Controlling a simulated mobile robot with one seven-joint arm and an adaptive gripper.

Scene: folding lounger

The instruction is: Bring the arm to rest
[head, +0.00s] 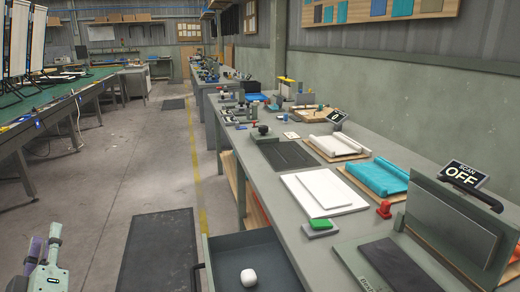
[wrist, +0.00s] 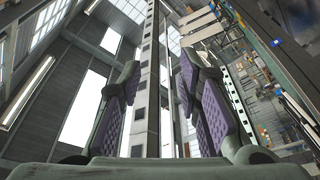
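My gripper (head: 45,243) shows at the lower left corner of the head view, above the concrete floor and left of the workbench, with its fingers pointing up. In the wrist view, my gripper (wrist: 158,75) has its two purple-padded fingers apart, with nothing between them. Behind the fingers are the ceiling, the windows and a wall. The rest of my arm is mostly outside the head view. My gripper touches nothing that I can see.
A drawer (head: 241,244) stands open from the workbench (head: 252,178), with a white rounded object (head: 248,277) inside. A dark mat (head: 160,250) lies on the floor between my gripper and the drawer. A green-topped table (head: 62,108) stands at the left. The aisle is clear.

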